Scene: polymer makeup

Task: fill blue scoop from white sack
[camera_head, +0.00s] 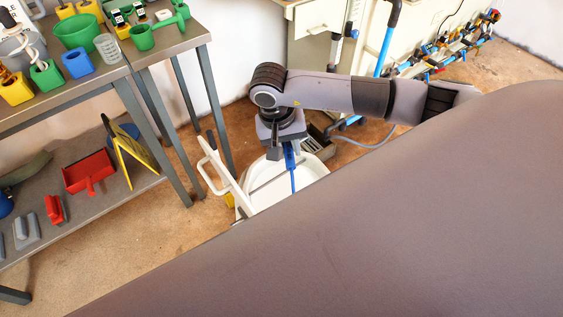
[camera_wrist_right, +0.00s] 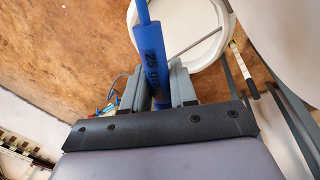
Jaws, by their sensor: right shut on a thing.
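The blue scoop (camera_head: 292,172) hangs down from my right gripper (camera_head: 288,143), which is shut on its handle. In the right wrist view, the blue handle (camera_wrist_right: 152,58) with dark lettering sits between the two grey fingers (camera_wrist_right: 159,88). The scoop's bowl cannot be made out. Below it in the head view is a white open-topped round container (camera_head: 315,172), also in the right wrist view (camera_wrist_right: 226,40). A thin grey rod crosses its opening. My left gripper is out of view.
A grey workbench (camera_head: 95,75) at the left bears green, blue and yellow containers. Its lower shelf holds a red dustpan (camera_head: 90,172) and a yellow sign (camera_head: 133,155). A white frame-like part (camera_head: 222,172) stands beside the container. Brown floor is clear at lower left.

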